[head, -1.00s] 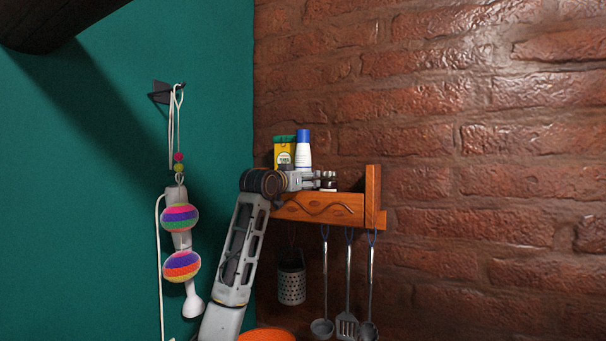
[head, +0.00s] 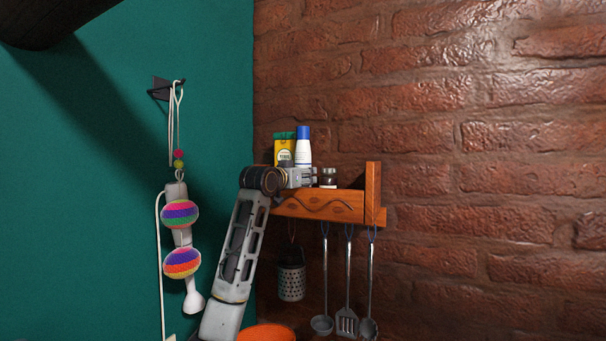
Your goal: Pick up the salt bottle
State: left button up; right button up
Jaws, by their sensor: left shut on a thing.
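The salt bottle, white with a blue cap (head: 303,146), is upright at the wooden wall shelf (head: 318,207). My left gripper (head: 308,178) is shut on its lower part, with the arm coming up from below. The fingers hide the bottle's base, so I cannot tell whether it touches the shelf. My right gripper is not in view.
A yellow box with a green top (head: 284,149) stands close beside the bottle on its left. A small dark jar (head: 328,177) is just right of the fingers. Utensils (head: 347,300) and a grater (head: 291,278) hang below. The space above the shelf is clear.

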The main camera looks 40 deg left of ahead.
aim_at(299, 153)
pick_arm(q)
jog(key=shift+s+r, duration=0.1)
jog(key=shift+r, duration=0.1)
jog(key=shift+s+r+b, duration=0.1)
jog(key=shift+r+b, duration=0.25)
jog(key=shift+b, duration=0.05)
jog(key=shift+r+b, duration=0.35)
jog(key=shift+r, duration=2.7)
jog(key=shift+b+v, duration=0.4)
jog(key=shift+v, duration=0.45)
jog(key=d+b+v, duration=0.2)
jog(key=b+v, duration=0.3)
jog(key=v, duration=1.3)
jog(key=shift+w, duration=0.25)
